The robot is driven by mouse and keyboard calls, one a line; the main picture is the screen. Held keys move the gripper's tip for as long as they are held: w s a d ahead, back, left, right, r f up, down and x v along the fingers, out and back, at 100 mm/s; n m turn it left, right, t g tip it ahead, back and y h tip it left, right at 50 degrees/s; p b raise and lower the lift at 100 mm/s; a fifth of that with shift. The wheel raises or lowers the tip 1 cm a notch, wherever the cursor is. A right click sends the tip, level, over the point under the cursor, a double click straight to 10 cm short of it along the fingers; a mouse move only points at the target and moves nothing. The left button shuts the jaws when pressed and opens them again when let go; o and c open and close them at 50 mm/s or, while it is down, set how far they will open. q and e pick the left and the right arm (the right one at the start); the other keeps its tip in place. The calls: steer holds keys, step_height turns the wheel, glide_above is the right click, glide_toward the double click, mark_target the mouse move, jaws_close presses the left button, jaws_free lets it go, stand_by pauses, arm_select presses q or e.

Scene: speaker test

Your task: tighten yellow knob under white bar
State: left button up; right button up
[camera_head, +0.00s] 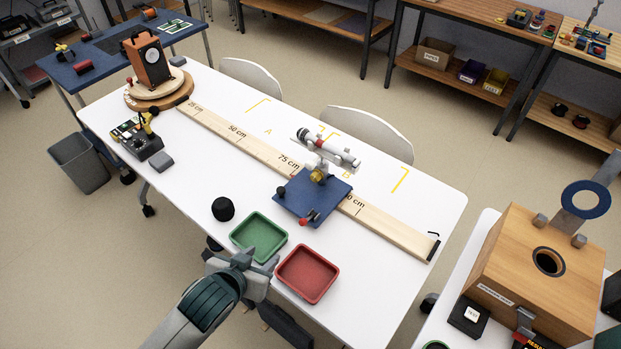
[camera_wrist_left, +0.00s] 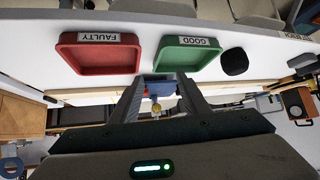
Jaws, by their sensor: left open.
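The white bar (camera_head: 337,150) is mounted at a tilt above a blue square base (camera_head: 331,197) on the white table. The small yellow knob (camera_head: 318,175) sits under the bar, between it and the base. My left gripper (camera_head: 262,270) is at the table's front edge beside the trays, well apart from the knob. It is open, and its two fingers also show in the left wrist view (camera_wrist_left: 163,87). A small blue shape with a yellow spot appears between the fingers there; I cannot tell what it is. My right gripper is not in view.
A green tray (camera_head: 259,254) and a red tray (camera_head: 324,293) lie between my left gripper and the blue base. A black dome (camera_head: 223,208) stands left of them. A wooden ruler rail (camera_head: 258,146) runs along the table. A wooden box (camera_head: 490,262) stands at right.

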arm_select(q)
steer(key=w+d+r+m+t+h, duration=0.1)
steer(key=w+r+h, duration=0.4)
steer(key=w, duration=0.7)
steer(key=shift+r+m+t, duration=0.5)
steer(key=shift+r+m, duration=0.1)
steer(key=shift+m, duration=0.7)
steer(key=shift+w+d, duration=0.1)
steer(key=shift+w, duration=0.1)
steer(key=p, duration=0.3)
glide_toward(313, 178)
steer(key=x, duration=0.9)
steer(key=shift+s, duration=0.1)
steer(key=c, duration=1.1)
